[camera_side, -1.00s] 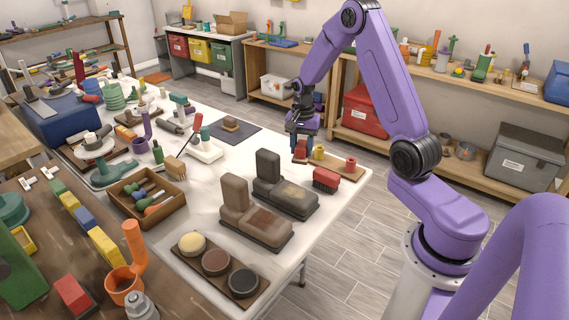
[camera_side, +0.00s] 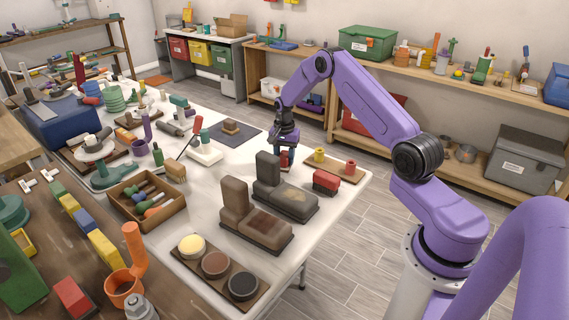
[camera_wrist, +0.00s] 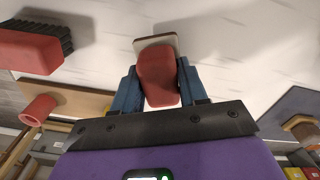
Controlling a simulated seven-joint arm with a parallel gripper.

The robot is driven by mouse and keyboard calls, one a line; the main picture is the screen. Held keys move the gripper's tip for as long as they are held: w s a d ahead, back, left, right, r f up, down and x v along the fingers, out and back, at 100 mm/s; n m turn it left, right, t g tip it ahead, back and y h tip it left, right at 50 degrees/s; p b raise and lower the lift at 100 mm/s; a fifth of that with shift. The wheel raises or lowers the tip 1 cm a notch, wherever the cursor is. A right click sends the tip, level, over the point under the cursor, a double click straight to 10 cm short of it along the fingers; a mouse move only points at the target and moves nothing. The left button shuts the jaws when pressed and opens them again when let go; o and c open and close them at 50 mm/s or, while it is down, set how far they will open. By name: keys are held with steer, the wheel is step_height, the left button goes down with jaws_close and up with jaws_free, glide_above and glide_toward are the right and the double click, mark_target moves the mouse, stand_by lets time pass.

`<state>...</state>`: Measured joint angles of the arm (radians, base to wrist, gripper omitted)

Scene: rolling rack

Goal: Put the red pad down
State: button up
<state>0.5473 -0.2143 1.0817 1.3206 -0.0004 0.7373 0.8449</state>
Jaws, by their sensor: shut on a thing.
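My gripper (camera_side: 285,150) is over the far right part of the white table, just behind the boot-shaped brown blocks. Its blue fingers are shut on the red pad (camera_side: 284,160), which is small and mostly hidden by them in the side view. In the wrist view the red pad (camera_wrist: 158,75) sits between the two fingers, with a pale flat base at its far end. The white tabletop shows beyond it. I cannot tell whether the base touches the table.
A red brush (camera_side: 326,180) and a wooden board (camera_side: 343,172) with yellow and red spools lie right of my gripper. Two boot-shaped brown blocks (camera_side: 268,170) (camera_side: 235,195) stand in front. A dark mat (camera_side: 250,133) lies left. White tabletop between is clear.

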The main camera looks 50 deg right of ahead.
steer(key=shift+f, duration=1.3)
steer(key=shift+f, duration=0.15)
steer(key=o, duration=1.1)
